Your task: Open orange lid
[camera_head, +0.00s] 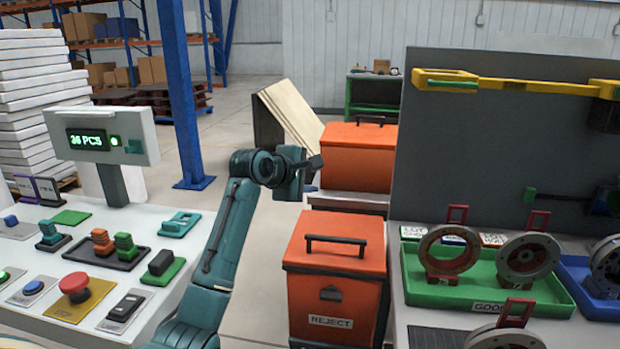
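An orange bin (330,298) labelled REJECT stands in the lower middle, between the two counters. Its orange lid (350,228) is closed and has a black bar handle (336,240) on top. A second orange bin (357,165) stands behind it, also with a closed orange lid (350,134) and a black handle. My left gripper (317,163) is raised above and behind the REJECT bin's lid, left of the rear bin, apart from the handle in the picture. It is small and seen side-on, so its opening cannot be made out. My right gripper is out of view.
A control counter (95,270) with buttons and a display (100,140) is at the left. At the right, a green tray (485,290) holds metal wheels before a grey panel (500,140). A tilted board (290,115) and a blue post (178,90) stand behind.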

